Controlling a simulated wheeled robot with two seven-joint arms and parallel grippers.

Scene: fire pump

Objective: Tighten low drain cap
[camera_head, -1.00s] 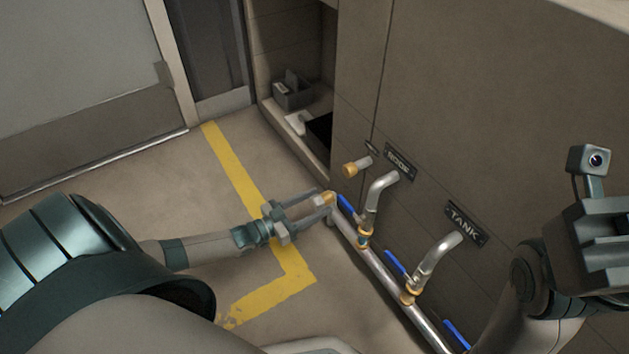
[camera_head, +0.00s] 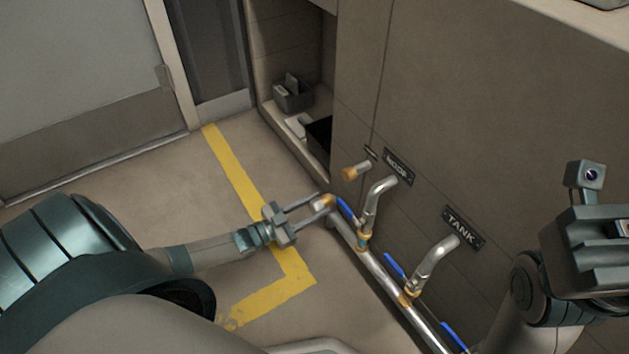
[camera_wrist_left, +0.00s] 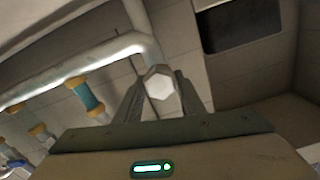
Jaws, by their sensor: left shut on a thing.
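My left gripper (camera_head: 318,206) reaches in from the left and is shut on the cap, one finger on each side. The fingers hide part of the cap. My right gripper (camera_head: 612,245) is at the right edge of the head view, away from the pipe, and its fingertips are not clearly shown.
Another brass cap (camera_head: 350,173) sticks out from the wall above. A grey caddy (camera_head: 292,93) sits in the recess. The floor with its yellow line (camera_head: 240,175) is open.

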